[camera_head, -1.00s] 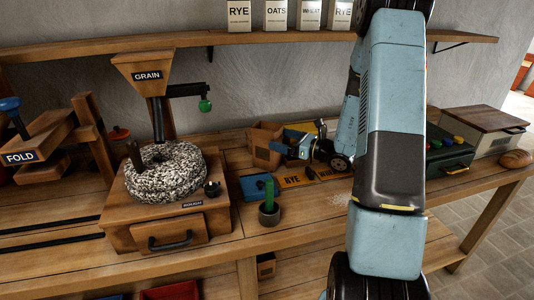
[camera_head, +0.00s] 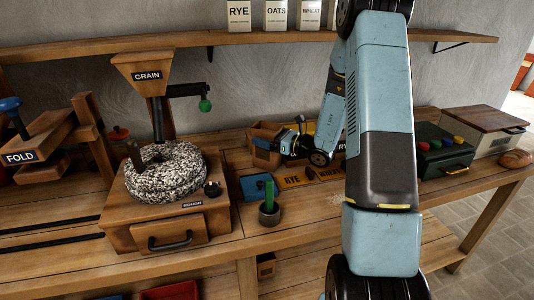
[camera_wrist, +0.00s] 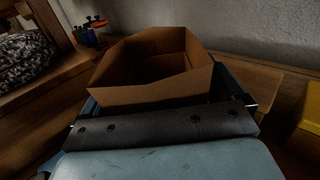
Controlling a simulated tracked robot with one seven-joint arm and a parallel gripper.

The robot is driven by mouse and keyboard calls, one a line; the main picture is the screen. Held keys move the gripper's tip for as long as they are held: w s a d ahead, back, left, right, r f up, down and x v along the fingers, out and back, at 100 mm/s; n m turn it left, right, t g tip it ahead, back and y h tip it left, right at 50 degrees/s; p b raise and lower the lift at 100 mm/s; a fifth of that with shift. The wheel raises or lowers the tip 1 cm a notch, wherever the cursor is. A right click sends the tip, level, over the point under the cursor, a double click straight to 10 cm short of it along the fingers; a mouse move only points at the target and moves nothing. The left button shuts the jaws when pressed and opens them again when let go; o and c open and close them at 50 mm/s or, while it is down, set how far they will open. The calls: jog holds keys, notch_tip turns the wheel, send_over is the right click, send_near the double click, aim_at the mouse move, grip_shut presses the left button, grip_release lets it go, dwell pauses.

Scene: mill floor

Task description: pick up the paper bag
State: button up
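The brown paper bag (camera_head: 262,157) stands upright on the bench, near the wall and right of the grain mill. My gripper (camera_head: 274,145) is at its right side in the head view. In the wrist view the bag (camera_wrist: 150,96) is open at the top and looks empty, just ahead of the gripper. Blue finger parts show at its left and right sides, spread apart with the bag between them. The lower fingers are hidden behind the bag and the palm, so contact is not visible.
The grain mill (camera_head: 165,172) stands left on the bench. A green box with coloured knobs (camera_head: 446,158) stands further right.

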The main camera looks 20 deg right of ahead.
jog(key=c, duration=1.3)
jog(key=shift+r, duration=0.55)
notch_tip(320, 180, up, 2)
jog(key=shift+r, duration=0.2)
jog(key=s+r, duration=0.4)
jog(key=r, duration=0.1)
jog(key=shift+s, duration=0.25)
jog(key=s+r, duration=0.4)
jog(key=s, duration=0.5)
jog(key=shift+s+r, duration=0.25)
jog(key=shift+r, duration=0.05)
